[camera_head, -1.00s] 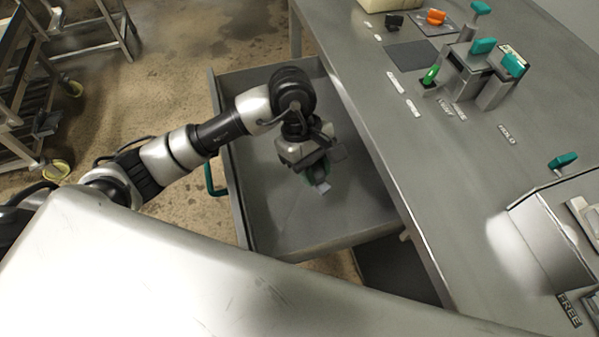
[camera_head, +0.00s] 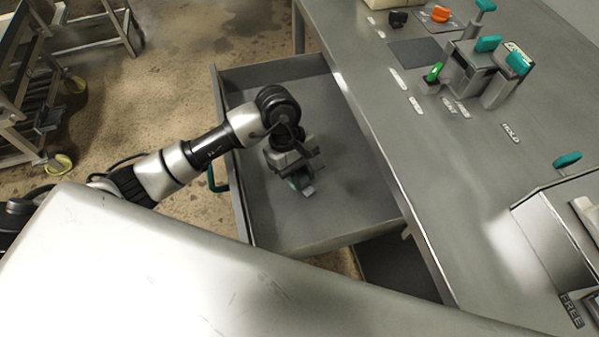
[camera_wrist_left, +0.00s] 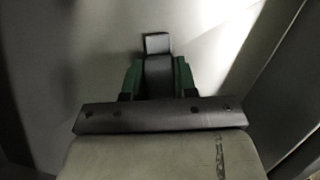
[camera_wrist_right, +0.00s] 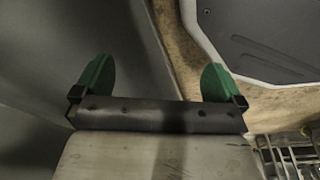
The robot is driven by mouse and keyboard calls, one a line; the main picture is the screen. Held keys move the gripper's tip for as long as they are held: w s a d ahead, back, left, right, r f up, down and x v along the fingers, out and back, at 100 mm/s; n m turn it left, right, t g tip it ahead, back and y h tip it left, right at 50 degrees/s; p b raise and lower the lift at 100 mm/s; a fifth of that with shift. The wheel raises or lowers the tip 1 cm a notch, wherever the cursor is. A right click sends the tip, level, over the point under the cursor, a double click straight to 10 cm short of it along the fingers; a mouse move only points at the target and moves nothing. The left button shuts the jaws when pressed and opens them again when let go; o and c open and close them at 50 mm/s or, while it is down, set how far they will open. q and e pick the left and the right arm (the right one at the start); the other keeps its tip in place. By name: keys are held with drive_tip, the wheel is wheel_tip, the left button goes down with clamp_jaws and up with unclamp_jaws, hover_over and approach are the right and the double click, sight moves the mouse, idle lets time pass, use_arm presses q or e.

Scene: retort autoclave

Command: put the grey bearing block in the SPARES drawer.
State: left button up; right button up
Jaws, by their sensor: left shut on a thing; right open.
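The drawer (camera_head: 335,226) under the bench is pulled open. Its floor looks bare around my gripper, and no SPARES label is readable on it. My left gripper (camera_head: 301,186) points down inside the drawer. It is shut on the grey bearing block (camera_head: 308,191), mostly hidden by the fingers. In the left wrist view the block (camera_wrist_left: 157,44) shows a light grey end beyond the green fingers (camera_wrist_left: 158,78). I cannot tell whether it touches the drawer floor. My right gripper (camera_wrist_right: 160,84) is open and empty in the right wrist view; the head view does not show it.
The bench top (camera_head: 450,170) lies right of the drawer, with a teal-handled fixture (camera_head: 480,70), a green-lit switch (camera_head: 433,73) and an orange knob (camera_head: 441,14). An open-fronted box (camera_head: 550,235) stands at the right. A wheeled rack (camera_head: 30,90) stands at the far left.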

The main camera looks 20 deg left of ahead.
use_arm(q)
drive_tip(key=o, duration=1)
drive_tip(key=shift+c, duration=0.2)
use_arm(e)
drive_tip(key=shift+w+r, duration=0.25)
use_arm(q)
drive_tip(key=shift+w+a+r, duration=0.1)
drive_tip(key=shift+r, duration=0.25)
drive_tip(key=v, duration=1.1)
drive_tip(key=shift+r, duration=0.25)
use_arm(e)
drive_tip(key=shift+s+d+f, duration=0.15)
drive_tip(key=shift+s+f, duration=0.5)
drive_tip(key=shift+s, duration=0.15)
drive_tip(key=shift+w+r, duration=0.1)
drive_tip(key=shift+w, duration=0.1)
